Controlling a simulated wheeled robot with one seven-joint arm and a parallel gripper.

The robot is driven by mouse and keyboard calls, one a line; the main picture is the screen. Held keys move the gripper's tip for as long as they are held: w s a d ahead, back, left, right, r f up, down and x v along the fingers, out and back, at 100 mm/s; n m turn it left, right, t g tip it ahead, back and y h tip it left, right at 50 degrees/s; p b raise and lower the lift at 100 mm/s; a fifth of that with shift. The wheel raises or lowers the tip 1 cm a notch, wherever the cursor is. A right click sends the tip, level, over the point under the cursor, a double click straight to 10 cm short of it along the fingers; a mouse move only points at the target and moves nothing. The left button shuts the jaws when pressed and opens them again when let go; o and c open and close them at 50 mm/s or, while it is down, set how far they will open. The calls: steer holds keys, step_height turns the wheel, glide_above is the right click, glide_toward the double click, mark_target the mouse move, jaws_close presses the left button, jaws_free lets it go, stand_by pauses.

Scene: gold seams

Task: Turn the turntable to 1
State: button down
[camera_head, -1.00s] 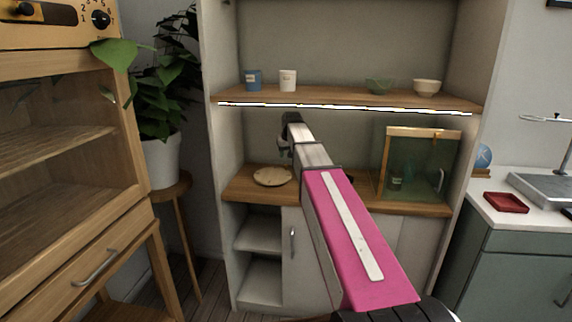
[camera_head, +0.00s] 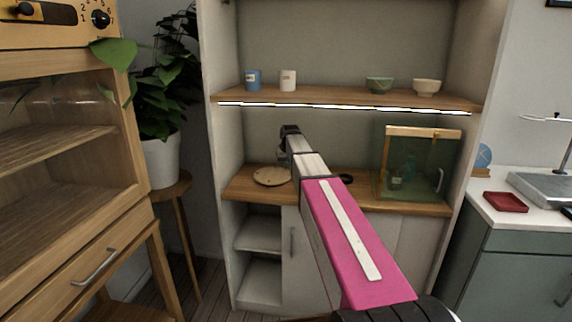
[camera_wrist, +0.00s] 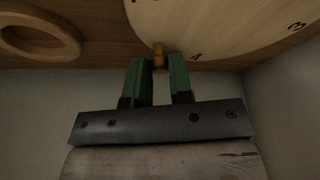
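The turntable (camera_head: 270,177) is a pale round wooden disc on the cabinet's wooden counter, left of the middle in the head view. In the wrist view the disc (camera_wrist: 220,22) fills the top, with a 3 on its right side and another mark near the rim that I cannot read surely. A small wooden peg (camera_wrist: 158,55) stands at its rim. My gripper (camera_wrist: 158,62) has its two green fingers apart, with the peg between their tips. I cannot tell whether they touch it. In the head view the gripper is largely hidden behind my wrist.
A glass case (camera_head: 412,180) with a wooden top stands right of my arm on the counter. A shelf (camera_head: 340,102) with a blue cup (camera_head: 253,80), a white cup (camera_head: 288,81) and two bowls hangs above. A wooden ring (camera_wrist: 40,34) lies beside the disc in the wrist view.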

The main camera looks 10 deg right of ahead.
mark_target(284, 180)
steer(key=shift+s, duration=0.1)
steer(key=s+m, duration=0.1)
steer(key=s+m+h, duration=0.1)
steer(key=m, duration=0.1)
steer(key=s+m+h, duration=0.1)
steer(key=m, duration=0.1)
steer(key=shift+d, duration=0.25)
steer(key=s+m, duration=0.1)
steer(key=m+h, duration=0.1)
steer(key=m, duration=0.1)
steer(key=s+m+g, duration=0.1)
steer(key=shift+s+a+h, duration=0.3)
steer(key=m, duration=0.1)
steer(key=s+a+m+g, duration=0.1)
steer(key=m, duration=0.1)
steer(key=s+m+h, duration=0.1)
steer(key=shift+a+m+g, duration=0.3)
steer(key=shift+m, duration=0.1)
steer(key=shift+s+a+m+g, duration=0.4)
steer(key=shift+a+m, duration=0.15)
steer(key=shift+m, duration=0.55)
steer(key=shift+s+a+m+g, duration=0.4)
steer(key=shift+a+m, duration=0.15)
steer(key=shift+m, duration=0.55)
steer(key=c, duration=1)
jaws_free()
steer(key=shift+c, duration=0.2)
steer(key=shift+r, duration=0.1)
